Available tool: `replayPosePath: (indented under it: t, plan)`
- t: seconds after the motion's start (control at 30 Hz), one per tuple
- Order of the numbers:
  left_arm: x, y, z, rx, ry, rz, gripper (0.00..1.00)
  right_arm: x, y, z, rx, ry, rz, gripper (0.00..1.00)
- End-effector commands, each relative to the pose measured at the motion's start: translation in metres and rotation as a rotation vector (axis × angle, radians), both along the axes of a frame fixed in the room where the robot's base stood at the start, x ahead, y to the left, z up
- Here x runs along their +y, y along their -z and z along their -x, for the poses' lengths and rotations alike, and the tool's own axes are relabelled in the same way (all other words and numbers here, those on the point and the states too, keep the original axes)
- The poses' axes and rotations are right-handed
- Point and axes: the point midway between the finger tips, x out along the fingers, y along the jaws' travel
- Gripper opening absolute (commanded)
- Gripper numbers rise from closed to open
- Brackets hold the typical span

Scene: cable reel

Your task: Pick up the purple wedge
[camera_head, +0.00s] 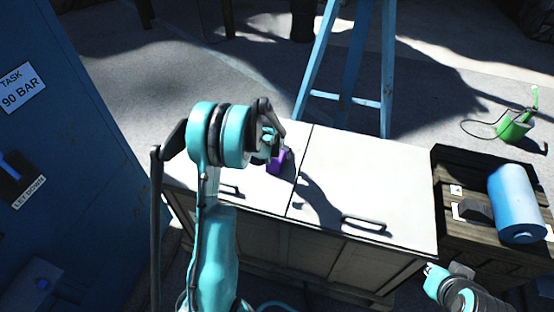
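The purple wedge (276,165) is on or just above the pale top of the cabinet (365,180), near the seam between its two halves. My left gripper (273,146) is right at the wedge, directly above and beside it. My own wrist and the gripper hide part of the wedge, so I cannot tell whether the fingers are open or shut on it. My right gripper (446,270) is low at the right, in front of the cabinet and away from the wedge. Its fingers are too small to read clearly.
A dark wooden crate (455,180) with a blue cylinder (515,203) stands to the right of the cabinet. A blue stand (388,70) rises behind. A blue panel (75,130) is at the left. A green can (514,126) is on the floor. The cabinet's right half is clear.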

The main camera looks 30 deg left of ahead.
Motion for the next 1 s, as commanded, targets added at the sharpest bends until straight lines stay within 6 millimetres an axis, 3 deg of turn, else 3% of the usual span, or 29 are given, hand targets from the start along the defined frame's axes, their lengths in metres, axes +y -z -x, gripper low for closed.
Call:
replayPosePath:
  t: [0.2,0.47,0.73,0.77,1.0]
  plan:
    - [0.003,0.035,-0.012,0.000,0.000,0.000,0.76,0.000,0.019,0.000,0.000,0.000,0.000,0.00]
    - [0.003,0.036,-0.013,0.000,0.000,0.000,0.76,0.000,0.018,0.000,0.000,0.000,0.000,0.00]
    - [0.004,0.036,-0.013,0.000,0.000,0.000,0.05,0.000,0.018,0.000,0.000,0.000,0.000,0.00]
    - [0.004,0.036,-0.013,0.000,0.000,0.000,0.00,0.000,0.018,0.000,0.000,0.000,0.000,0.00]
    - [0.004,0.035,-0.014,-0.001,0.000,0.000,0.00,0.000,0.018,0.000,0.000,0.000,0.000,0.00]
